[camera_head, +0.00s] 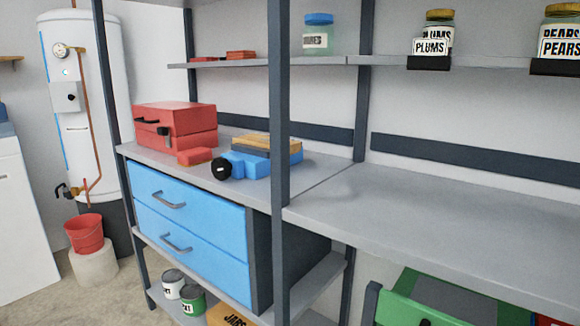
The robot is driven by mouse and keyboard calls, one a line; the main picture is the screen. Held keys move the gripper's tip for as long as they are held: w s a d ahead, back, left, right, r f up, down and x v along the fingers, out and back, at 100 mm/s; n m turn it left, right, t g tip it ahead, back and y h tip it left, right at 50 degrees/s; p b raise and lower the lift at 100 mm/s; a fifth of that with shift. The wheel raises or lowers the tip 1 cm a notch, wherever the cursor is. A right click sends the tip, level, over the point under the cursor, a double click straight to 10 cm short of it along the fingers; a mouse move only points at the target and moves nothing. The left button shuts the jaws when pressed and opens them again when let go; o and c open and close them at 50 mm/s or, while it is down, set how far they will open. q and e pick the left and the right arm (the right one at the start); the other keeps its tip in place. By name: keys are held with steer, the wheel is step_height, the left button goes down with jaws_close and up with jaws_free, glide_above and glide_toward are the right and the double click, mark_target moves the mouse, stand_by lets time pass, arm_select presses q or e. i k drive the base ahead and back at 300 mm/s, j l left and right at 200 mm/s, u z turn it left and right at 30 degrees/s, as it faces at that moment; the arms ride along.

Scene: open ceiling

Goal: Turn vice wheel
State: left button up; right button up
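A small blue device (256,167) that looks like the vice sits on the grey workbench, right of the red toolbox. A round black wheel (221,168) is on its left front end. A dark and orange-brown block (266,144) lies on top of or behind the blue body; I cannot tell which. Neither of my grippers is in view, and nothing touches the wheel.
A red toolbox (174,126) and a small red block (194,156) stand left of the vice. A dark upright post (280,150) rises just to its right. Blue drawers (190,222) are below. The right worktop (440,220) is clear. Jars stand on the upper shelf.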

mark_target(221, 169)
steer(key=j+z, duration=0.1)
steer(key=z, duration=0.3)
steer(key=j+z, duration=0.1)
steer(key=z, duration=0.3)
steer(key=i+j+z, duration=0.1)
steer(key=z, duration=0.3)
steer(key=j+z, duration=0.15)
steer(key=z, duration=0.2)
steer(key=j+z, duration=0.35)
steer(key=k+j+z, duration=0.3)
steer(key=j+z, duration=0.35)
steer(key=k+j+z, duration=0.65)
steer(key=k+j, duration=0.4)
steer(key=k+j+z, duration=0.15)
steer(key=k+j, duration=0.2)
steer(key=k, duration=0.15)
